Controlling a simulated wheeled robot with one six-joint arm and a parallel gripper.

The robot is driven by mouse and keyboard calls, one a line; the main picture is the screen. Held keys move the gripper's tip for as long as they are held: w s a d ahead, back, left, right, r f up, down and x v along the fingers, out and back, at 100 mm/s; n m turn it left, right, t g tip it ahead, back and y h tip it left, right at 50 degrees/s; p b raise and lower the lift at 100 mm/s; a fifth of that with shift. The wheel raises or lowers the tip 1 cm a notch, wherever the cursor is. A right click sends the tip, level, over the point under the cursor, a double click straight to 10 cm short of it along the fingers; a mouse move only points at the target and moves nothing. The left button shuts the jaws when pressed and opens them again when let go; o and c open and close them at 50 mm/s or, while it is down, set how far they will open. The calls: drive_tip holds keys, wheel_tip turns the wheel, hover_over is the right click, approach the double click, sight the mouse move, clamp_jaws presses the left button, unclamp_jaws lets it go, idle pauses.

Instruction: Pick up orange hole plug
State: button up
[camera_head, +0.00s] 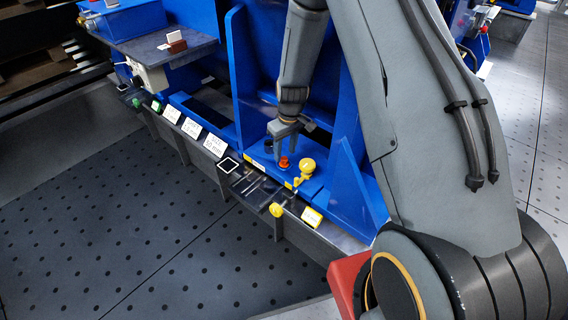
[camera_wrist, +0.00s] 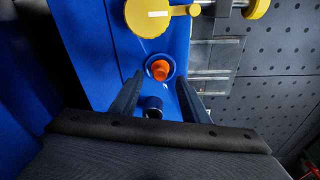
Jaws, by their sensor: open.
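The orange hole plug (camera_wrist: 160,70) sits in a round opening on the blue surface in the wrist view, ahead of my fingertips and roughly centred between them. It also shows as a small orange knob in the head view (camera_head: 284,162). My gripper (camera_wrist: 158,84) is open and empty, its two dark fingers spread on either side of the line to the plug. In the head view my gripper (camera_head: 288,152) points down close above the plug. Whether the fingertips are level with the plug is hard to tell.
A yellow knob with an arm (camera_wrist: 148,16) lies just beyond the plug. A dark round hole or cap (camera_wrist: 153,106) is between my fingers. Blue upright walls (camera_head: 352,185) stand close to my gripper. A ledge with labels and yellow parts (camera_head: 277,210) runs along the front.

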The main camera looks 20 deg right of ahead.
sight(284, 162)
wheel_tip(284, 162, down, 3)
drive_tip(key=shift+w+a+r, duration=0.1)
drive_tip(key=shift+w+r, duration=0.05)
drive_tip(key=shift+r, duration=0.05)
drive_tip(key=shift+c, duration=0.3)
clamp_jaws()
drive_tip(key=shift+r, duration=0.2)
